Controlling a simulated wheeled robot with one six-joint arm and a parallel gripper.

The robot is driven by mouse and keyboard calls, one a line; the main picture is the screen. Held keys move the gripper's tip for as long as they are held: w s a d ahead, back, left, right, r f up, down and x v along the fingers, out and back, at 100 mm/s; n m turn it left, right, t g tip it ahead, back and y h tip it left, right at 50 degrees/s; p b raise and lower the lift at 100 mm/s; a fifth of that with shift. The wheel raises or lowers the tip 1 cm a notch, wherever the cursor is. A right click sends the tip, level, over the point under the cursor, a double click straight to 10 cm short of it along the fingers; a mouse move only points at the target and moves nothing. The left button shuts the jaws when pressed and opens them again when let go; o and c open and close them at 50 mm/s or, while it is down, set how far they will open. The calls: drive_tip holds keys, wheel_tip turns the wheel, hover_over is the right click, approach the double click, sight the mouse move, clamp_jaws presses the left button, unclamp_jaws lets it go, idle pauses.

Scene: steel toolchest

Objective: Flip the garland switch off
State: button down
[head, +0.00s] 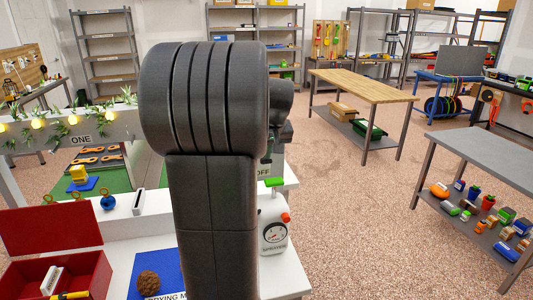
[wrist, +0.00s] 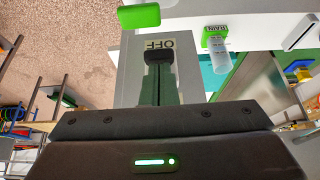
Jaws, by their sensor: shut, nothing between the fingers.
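A grey switch box (wrist: 130,75) with an upside-down OFF label (wrist: 160,43) is in the middle of the wrist view. In the head view the OFF label (head: 263,171) shows just right of my arm, which covers most of the box. My gripper (wrist: 158,57) is shut and empty, its dark tips over the box front just below the label in the picture. I cannot tell whether they touch the switch lever, which is hidden or not distinct. The garland (head: 38,124) hangs at the left with its bulbs glowing yellow.
An open red toolbox (head: 90,270) and a blue mat (head: 140,265) lie at the front left. Open floor is to the right.

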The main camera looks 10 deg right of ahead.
drive_tip(key=f+t+b, duration=0.1)
drive_tip(key=t+b, duration=0.1)
drive_tip(key=b, duration=0.3)
drive_tip(key=s+f+t+b, duration=0.1)
drive_tip(key=t+b, duration=0.1)
drive_tip(key=b, duration=0.4)
drive_tip(key=s+f+t+b, duration=0.1)
drive_tip(key=t+b, duration=0.1)
drive_tip(key=b, duration=0.3)
drive_tip(key=shift+f+b, duration=0.2)
drive_tip(key=shift+b, duration=0.2)
drive_tip(key=shift+r+p, duration=0.55)
drive_tip(key=shift+r, duration=0.2)
drive_tip(key=shift+s+r, duration=0.1)
drive_tip(key=shift+r, duration=0.05)
